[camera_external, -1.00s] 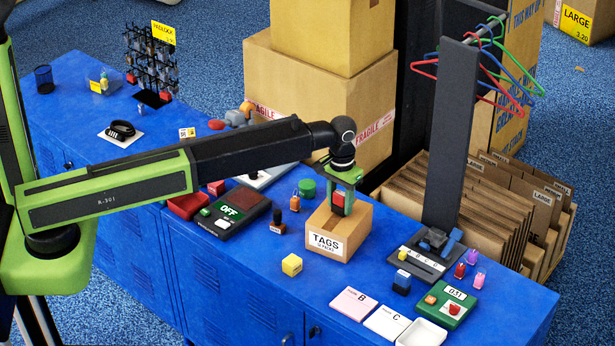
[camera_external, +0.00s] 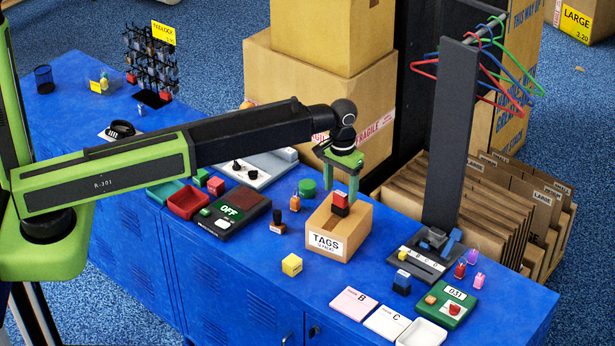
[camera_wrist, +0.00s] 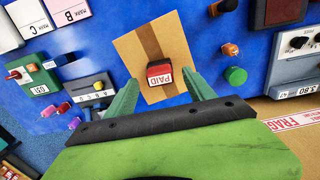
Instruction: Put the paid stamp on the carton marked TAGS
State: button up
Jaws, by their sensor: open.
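The carton marked TAGS (camera_external: 325,242) stands on the blue counter, its white label facing front; its taped top shows in the wrist view (camera_wrist: 133,58). The red and black paid stamp (camera_external: 341,203) stands on the carton's top; its PAID label reads in the wrist view (camera_wrist: 160,76). My gripper (camera_external: 340,190) is open above the carton. Its green fingers are apart and empty, with the stamp just below them. In the wrist view the fingertips (camera_wrist: 163,84) lie to either side of the stamp, clear of it.
A black stand with hangers (camera_external: 445,130) rises to the right. Cards and a white tray (camera_external: 422,334) lie at front right. Large cartons (camera_external: 300,95) stand behind.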

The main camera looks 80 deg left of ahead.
aim_at(340, 194)
notch_tip(340, 194, up, 7)
jog(key=p, duration=0.5)
jog(key=shift+r, duration=0.1)
jog(key=shift+s+d, duration=0.15)
jog(key=shift+d, duration=0.05)
jog(key=s+d+m, duration=0.9)
jog(key=s+d, duration=1.4)
jog(key=shift+s, duration=0.2)
